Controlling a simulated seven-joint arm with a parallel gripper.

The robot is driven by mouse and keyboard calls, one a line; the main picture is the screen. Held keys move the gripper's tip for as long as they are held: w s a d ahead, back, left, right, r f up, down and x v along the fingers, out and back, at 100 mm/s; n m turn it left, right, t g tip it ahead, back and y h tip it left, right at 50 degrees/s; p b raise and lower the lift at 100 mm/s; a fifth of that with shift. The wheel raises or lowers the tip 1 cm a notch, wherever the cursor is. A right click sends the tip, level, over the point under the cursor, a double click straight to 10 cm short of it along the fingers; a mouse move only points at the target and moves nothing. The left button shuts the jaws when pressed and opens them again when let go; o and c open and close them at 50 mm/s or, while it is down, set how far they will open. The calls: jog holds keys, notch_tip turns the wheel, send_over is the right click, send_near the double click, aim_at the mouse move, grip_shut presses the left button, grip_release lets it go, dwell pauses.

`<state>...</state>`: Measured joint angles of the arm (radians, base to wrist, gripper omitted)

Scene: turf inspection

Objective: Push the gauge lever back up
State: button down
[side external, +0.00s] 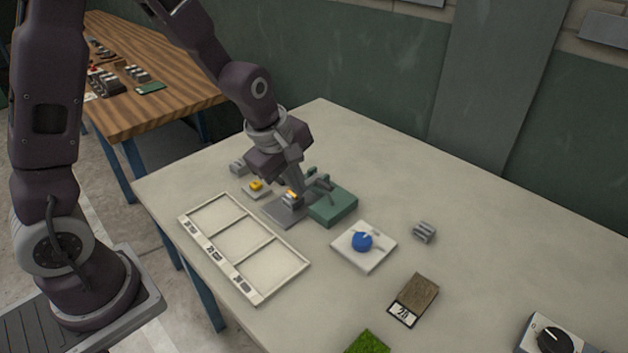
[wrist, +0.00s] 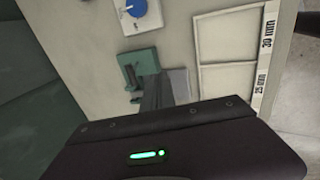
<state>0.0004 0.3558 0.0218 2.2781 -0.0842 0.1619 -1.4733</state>
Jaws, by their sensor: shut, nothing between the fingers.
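The gauge appears to be a green block (side external: 334,205) beside a flat grey plate (side external: 284,211), with a dark lever-like bar (side external: 319,182) above the block. The block also shows in the wrist view (wrist: 143,62), with dark lever parts (wrist: 130,77) at its left side. My gripper (side external: 294,202) is shut and empty, pointing down over the grey plate, close to the green block's left side. In the wrist view the gripper's fingers (wrist: 156,92) overlap the plate area and hide part of the gauge. I cannot tell whether they touch the lever.
A three-compartment tray (side external: 284,279) lies in front. A yellow button (side external: 256,185) is left of the gauge. A blue knob on a white plate (side external: 350,261), a grey block (side external: 424,232), a brown sample (side external: 418,291), green turf (side external: 367,343) and a black dial (side external: 554,341) lie rightward. The back right table is clear.

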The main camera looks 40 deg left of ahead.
aim_at(329, 195)
jog(key=w, duration=0.1)
jog(key=w+f, duration=0.1)
jog(key=w, duration=0.1)
jog(key=w+f, duration=0.1)
jog(key=shift+w, duration=0.35)
